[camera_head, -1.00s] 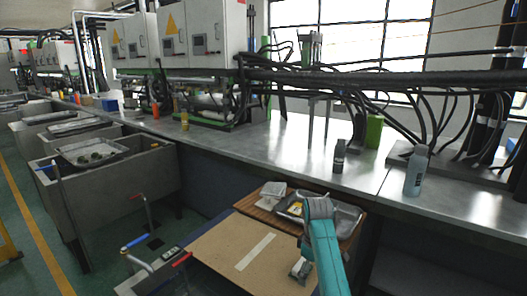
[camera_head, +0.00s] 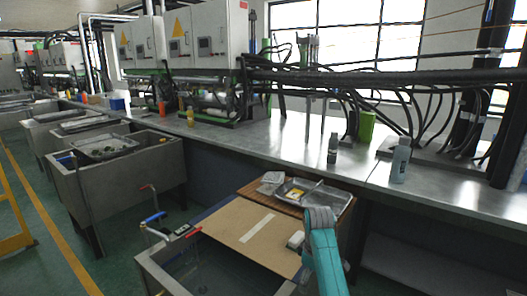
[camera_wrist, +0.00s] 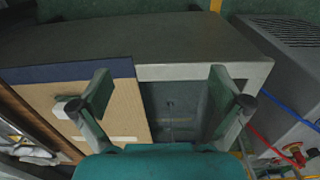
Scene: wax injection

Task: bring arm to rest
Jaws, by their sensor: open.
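My arm shows as a teal link with a grey joint (camera_head: 322,255) at the bottom right of the head view. The fingers of my gripper are not clear there. In the wrist view, my gripper (camera_wrist: 160,92) is open, with its two fingers wide apart and nothing between them. Its fingers appear over a brown board (camera_wrist: 120,128) and a grey sink (camera_wrist: 185,105) beside it. A small white block (camera_wrist: 68,107) lies on the board, next to the left finger in the picture; I cannot tell whether they touch.
The board (camera_head: 240,228) adjoins a wooden stand holding a metal tray (camera_head: 335,202). Behind runs a long metal counter (camera_head: 270,140) with a dark bottle (camera_head: 333,150), a grey bottle (camera_head: 400,163) and a green container (camera_head: 366,126). Concrete sinks (camera_head: 125,190) stand left; green floor (camera_head: 40,255) is open there.

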